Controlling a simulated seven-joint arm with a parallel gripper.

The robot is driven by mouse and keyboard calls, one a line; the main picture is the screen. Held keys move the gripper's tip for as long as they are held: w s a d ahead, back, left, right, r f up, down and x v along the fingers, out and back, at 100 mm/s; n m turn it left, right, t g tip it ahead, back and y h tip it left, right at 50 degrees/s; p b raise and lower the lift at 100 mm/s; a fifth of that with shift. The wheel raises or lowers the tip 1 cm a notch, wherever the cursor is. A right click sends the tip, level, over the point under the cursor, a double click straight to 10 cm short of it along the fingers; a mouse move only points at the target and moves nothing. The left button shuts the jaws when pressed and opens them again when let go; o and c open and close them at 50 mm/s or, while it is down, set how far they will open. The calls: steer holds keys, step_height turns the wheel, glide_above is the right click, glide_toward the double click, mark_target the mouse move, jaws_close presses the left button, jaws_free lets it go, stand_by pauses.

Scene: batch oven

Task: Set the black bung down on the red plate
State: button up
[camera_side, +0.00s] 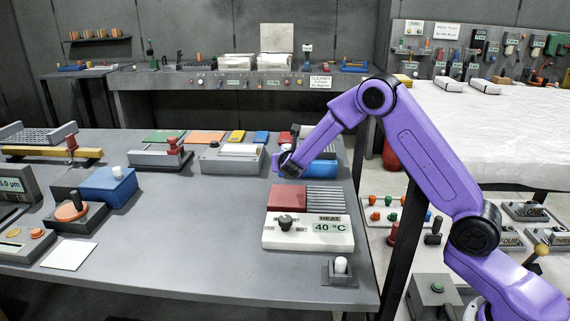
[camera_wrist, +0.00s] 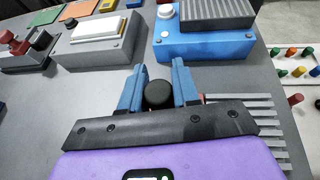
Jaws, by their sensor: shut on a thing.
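The black bung (camera_wrist: 158,94) shows as a round dark top between the two blue fingers of my gripper (camera_wrist: 158,72) in the wrist view. The fingers are shut on it. In the side view my gripper (camera_side: 289,168) is above and behind the red plate (camera_side: 287,196); the bung cannot be made out there. The red plate lies on the left part of the white heater unit (camera_side: 307,238), which reads 40 °C. Grey ribs lie to the plate's right. In the wrist view the plate is mostly hidden behind my gripper.
A blue box with a dark ribbed top (camera_wrist: 207,32) stands just beyond my gripper. A grey unit with a white pad (camera_side: 233,158) is to its left. A small block with a white knob (camera_side: 340,268) stands front right of the heater.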

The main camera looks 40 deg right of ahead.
mark_target(287, 192)
steer(key=shift+f, duration=3.35)
steer(key=shift+f, duration=0.65)
steer(key=o, duration=1.1)
steer(key=v, duration=1.7)
steer(key=shift+s, duration=0.15)
